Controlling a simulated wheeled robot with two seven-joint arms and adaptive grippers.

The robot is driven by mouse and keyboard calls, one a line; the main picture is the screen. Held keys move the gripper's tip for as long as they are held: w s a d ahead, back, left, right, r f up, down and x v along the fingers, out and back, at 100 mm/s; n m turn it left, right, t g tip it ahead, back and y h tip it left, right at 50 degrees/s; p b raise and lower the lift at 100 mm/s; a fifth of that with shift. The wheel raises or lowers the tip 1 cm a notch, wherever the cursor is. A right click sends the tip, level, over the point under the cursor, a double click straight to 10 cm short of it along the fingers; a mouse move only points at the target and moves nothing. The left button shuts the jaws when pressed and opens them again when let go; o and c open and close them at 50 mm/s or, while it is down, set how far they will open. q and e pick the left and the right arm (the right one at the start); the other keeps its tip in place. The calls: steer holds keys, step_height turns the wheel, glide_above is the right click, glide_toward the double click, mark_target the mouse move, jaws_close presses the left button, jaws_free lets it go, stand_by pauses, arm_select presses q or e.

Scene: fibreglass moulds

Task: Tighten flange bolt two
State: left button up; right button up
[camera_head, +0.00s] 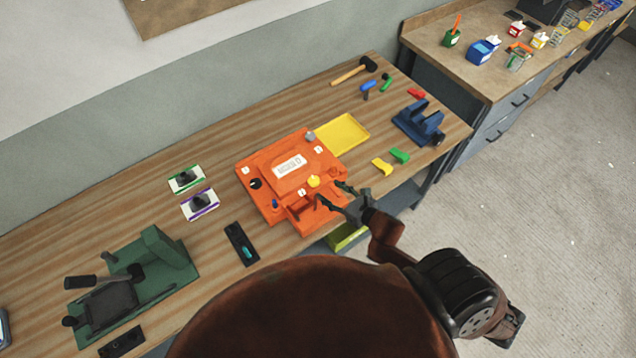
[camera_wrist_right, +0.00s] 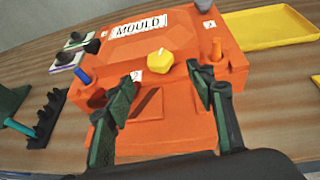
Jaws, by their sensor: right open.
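An orange mould (camera_head: 262,160) lies on the wooden bench, with a raised block labelled MOULD and small number tags. It also fills the middle of the right wrist view (camera_wrist_right: 180,118). A yellow knob-like bolt head (camera_wrist_right: 158,64) stands near the front edge, close to the tag reading 2 (camera_wrist_right: 137,75). A blue bolt (camera_wrist_right: 82,76) stands at the left corner and an orange-red one (camera_wrist_right: 216,48) at the right. My right gripper (camera_head: 330,192) is open and empty above the mould's front part; in the wrist view its fingers (camera_wrist_right: 162,76) straddle the yellow head's line, apart from it. My left gripper is out of view.
A yellow tray (camera_head: 344,132) adjoins the mould's far right. A blue vise (camera_head: 418,123), yellow (camera_head: 382,166) and green (camera_head: 400,156) pieces lie to the right. A green vise-like fixture (camera_head: 135,280) and a black holder (camera_head: 241,244) stand to the left.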

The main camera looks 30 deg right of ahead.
mark_target(316, 182)
steer(key=p+x, duration=0.1)
steer(key=x, duration=0.6)
steer(key=shift+w+a+f, duration=0.1)
steer(key=shift+w+a, duration=0.05)
steer(key=shift+w, duration=0.2)
steer(key=c, duration=1.2)
